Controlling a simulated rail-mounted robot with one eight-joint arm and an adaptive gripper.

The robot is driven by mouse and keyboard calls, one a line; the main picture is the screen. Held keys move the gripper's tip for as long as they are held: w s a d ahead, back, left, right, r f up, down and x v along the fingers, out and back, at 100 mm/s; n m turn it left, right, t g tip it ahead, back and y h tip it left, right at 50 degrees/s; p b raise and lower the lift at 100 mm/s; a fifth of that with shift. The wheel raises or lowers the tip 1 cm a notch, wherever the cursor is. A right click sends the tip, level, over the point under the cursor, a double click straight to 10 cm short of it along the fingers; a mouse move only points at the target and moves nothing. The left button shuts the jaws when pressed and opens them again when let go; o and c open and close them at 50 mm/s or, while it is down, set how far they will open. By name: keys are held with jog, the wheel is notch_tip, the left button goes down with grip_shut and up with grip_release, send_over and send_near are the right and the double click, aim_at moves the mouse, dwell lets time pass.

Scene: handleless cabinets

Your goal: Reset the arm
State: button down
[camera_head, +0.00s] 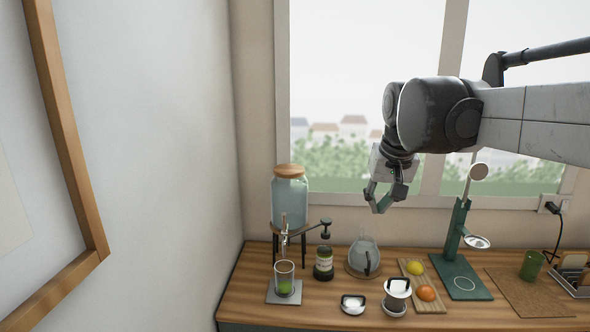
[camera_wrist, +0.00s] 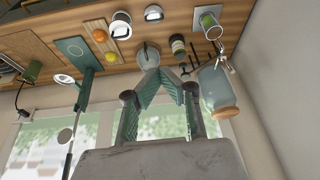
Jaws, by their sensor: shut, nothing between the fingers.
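My gripper (camera_head: 379,208) hangs in the air in front of the window, above the wooden counter, at the end of my arm, which comes in from the right. In the wrist view my gripper (camera_wrist: 160,72) has its two fingertips together, with nothing between them. It touches nothing that I can see. In the wrist view, which looks upside down, the glass carafe (camera_wrist: 147,52) lies beyond the fingertips, partly hidden by them.
The counter (camera_head: 250,285) holds a glass dispenser (camera_head: 290,203), a dark jar (camera_head: 323,263), the carafe (camera_head: 364,258), a board with a lemon (camera_head: 414,268) and an orange (camera_head: 426,292), a green stand (camera_head: 456,240) and a green cup (camera_head: 531,265). A wall stands at left.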

jog(key=s+d+f+t+b, duration=0.1)
jog(key=s+f, duration=0.6)
jog(key=s, duration=0.4)
jog(key=s+d+f+t, duration=0.1)
jog(key=s+f, duration=0.7)
jog(key=s, duration=0.3)
jog(key=shift+s+f+t+b, duration=0.3)
jog(key=shift+s+t+b, duration=0.05)
jog(key=shift+s+t, duration=0.05)
jog(key=shift+d+r, duration=0.1)
